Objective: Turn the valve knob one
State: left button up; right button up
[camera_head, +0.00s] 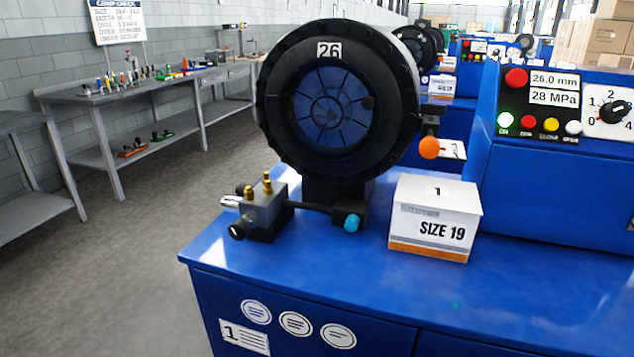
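A grey valve block (267,211) with brass fittings on top stands at the left of the blue bench top. A round black knob (237,231) sits at its front left. A black rod runs right from the block to a teal end piece (352,222). A black rotary dial (613,112) with a white pointer sits on a white numbered plate at the far right; "2" and "4" show beside it, and the plate is cut by the frame edge. I cannot tell which of these is valve knob one. Neither of my grippers is in view.
A large black crimper head (338,100) marked 26 stands behind the block. A white box (435,218) labelled SIZE 19 stands to its right. An orange ball (429,147) is beside the head. The control panel (540,105) has several coloured buttons. The front bench top (330,275) is clear.

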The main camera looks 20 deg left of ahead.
aim_at(240, 229)
jog(key=i+j, duration=0.1)
jog(key=j, duration=0.7)
jog(key=i+j+z, duration=0.1)
jog(key=j, duration=0.7)
jog(key=j+z, duration=0.1)
jog(key=j, duration=0.75)
jog(key=i, duration=0.05)
